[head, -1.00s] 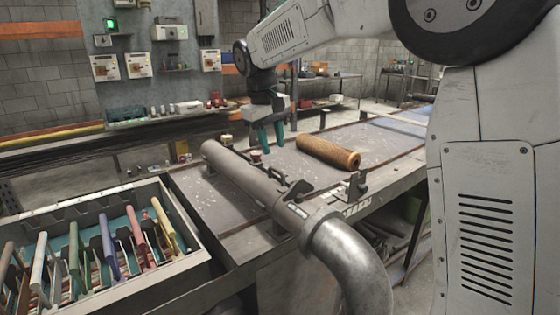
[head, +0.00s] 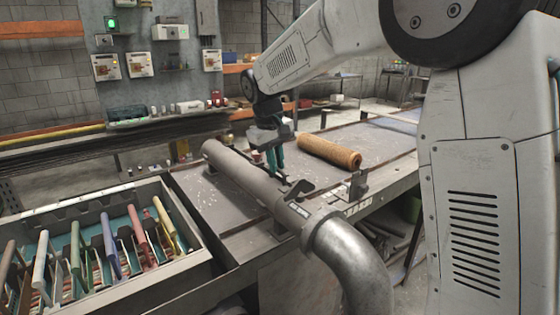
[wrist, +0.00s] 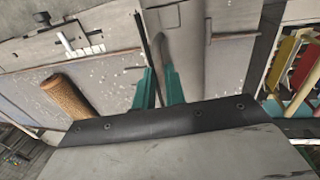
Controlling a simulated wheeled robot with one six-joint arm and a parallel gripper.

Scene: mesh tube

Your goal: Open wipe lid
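A long grey tube housing (head: 240,176) lies across the bench and ends in a metal elbow (head: 350,262). A dark lever-like part (head: 297,192) sits on its top near the elbow. I cannot tell whether this is the wipe lid. My gripper (head: 275,170) has teal fingers pointing down, just above or beside the tube's far side, left of the lever.
A brown mesh roll (head: 328,152) lies on the bench (head: 222,205) behind the tube. It also shows in the wrist view (wrist: 68,95). A crate (head: 150,290) of coloured handled tools stands at the left. A dark bracket (head: 358,185) stands on the bench's front edge.

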